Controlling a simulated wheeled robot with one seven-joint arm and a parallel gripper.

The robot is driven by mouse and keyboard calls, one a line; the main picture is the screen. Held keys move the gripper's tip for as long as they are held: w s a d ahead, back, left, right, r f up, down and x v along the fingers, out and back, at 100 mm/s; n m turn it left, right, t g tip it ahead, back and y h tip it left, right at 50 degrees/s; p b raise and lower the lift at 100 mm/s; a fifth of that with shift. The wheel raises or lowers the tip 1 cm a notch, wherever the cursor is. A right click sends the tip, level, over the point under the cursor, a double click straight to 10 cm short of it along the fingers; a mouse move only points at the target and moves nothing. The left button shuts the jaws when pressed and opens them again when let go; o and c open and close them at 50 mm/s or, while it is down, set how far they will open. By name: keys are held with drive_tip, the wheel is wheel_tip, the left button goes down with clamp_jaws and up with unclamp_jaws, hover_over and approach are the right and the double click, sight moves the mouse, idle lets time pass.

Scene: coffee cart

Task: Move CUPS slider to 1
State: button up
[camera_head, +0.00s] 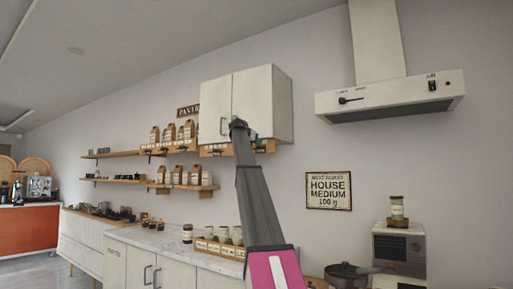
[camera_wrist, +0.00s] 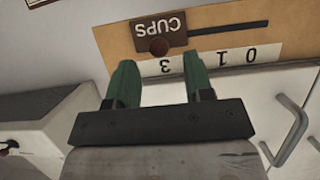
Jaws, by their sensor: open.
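The 1 (camera_wrist: 222,57) and 0 (camera_wrist: 250,53) lie farther right along the strip; the mark between 3 and 1 is hidden by a finger. My gripper (camera_wrist: 160,62) is open, its green fingers either side of the knob in the picture; I cannot tell if they touch it. In the head view my gripper (camera_head: 239,125) is at the wall cabinet.
The white wall cabinet (camera_head: 262,95) has handles, one (camera_wrist: 289,130) close to my gripper's right in the wrist view. Shelves with jars (camera_head: 170,180) are to the left. A range hood (camera_head: 390,98) and a HOUSE MEDIUM 100 g sign (camera_head: 328,191) are to the right.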

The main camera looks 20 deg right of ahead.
drive_tip(key=x, duration=0.3)
clamp_jaws()
drive_tip(key=w+a, duration=0.5)
drive_tip(key=w, duration=0.1)
drive_tip(key=shift+w, duration=0.2)
unclamp_jaws()
drive_tip(key=shift+s, duration=0.1)
drive_tip(key=v, duration=1)
drive_tip(key=shift+s+a+r, duration=0.2)
drive_tip(key=shift+a, duration=0.05)
